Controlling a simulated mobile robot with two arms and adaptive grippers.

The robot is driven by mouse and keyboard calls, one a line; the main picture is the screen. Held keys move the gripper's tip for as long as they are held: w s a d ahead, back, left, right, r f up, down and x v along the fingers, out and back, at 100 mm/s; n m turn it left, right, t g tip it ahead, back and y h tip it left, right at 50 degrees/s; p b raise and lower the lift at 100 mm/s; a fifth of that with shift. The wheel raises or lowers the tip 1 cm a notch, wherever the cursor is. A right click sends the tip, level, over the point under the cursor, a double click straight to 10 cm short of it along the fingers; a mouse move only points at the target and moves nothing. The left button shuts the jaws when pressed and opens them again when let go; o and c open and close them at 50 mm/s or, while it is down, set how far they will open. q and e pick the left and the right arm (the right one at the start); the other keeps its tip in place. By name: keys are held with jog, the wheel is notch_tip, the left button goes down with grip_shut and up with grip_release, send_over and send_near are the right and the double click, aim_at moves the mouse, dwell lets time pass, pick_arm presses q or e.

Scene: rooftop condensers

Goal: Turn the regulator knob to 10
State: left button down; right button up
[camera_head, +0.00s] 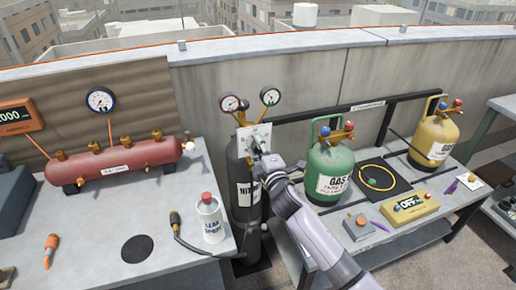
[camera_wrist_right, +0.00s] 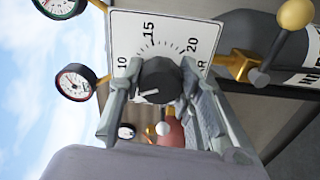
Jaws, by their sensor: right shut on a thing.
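The regulator's white dial plate (camera_head: 262,130) stands at the top of the dark nitrogen cylinder (camera_head: 244,195) in the head view. In the right wrist view the plate (camera_wrist_right: 127,28) shows the marks 10, 15 and 20. The black regulator knob (camera_wrist_right: 160,76) sits in front of the plate. Its white pointer line points to the lower left, below the 10 mark. My right gripper (camera_head: 262,158) reaches the knob from the front. In the wrist view its fingers (camera_wrist_right: 157,92) are shut on the knob, one on each side. My left gripper is not in view.
Two gauges (camera_head: 231,103) stand above the regulator. A red tank (camera_head: 120,160) and a leak spray bottle (camera_head: 210,220) are on the left bench. A green gas cylinder (camera_head: 330,165) stands right of my arm, and a yellow one (camera_head: 434,138) farther right.

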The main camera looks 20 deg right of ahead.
jog(key=shift+m, duration=2.3)
jog(key=o, duration=1.1)
jog(key=shift+o, duration=0.2)
jog(key=s, duration=1.2)
jog(key=shift+d, duration=0.25)
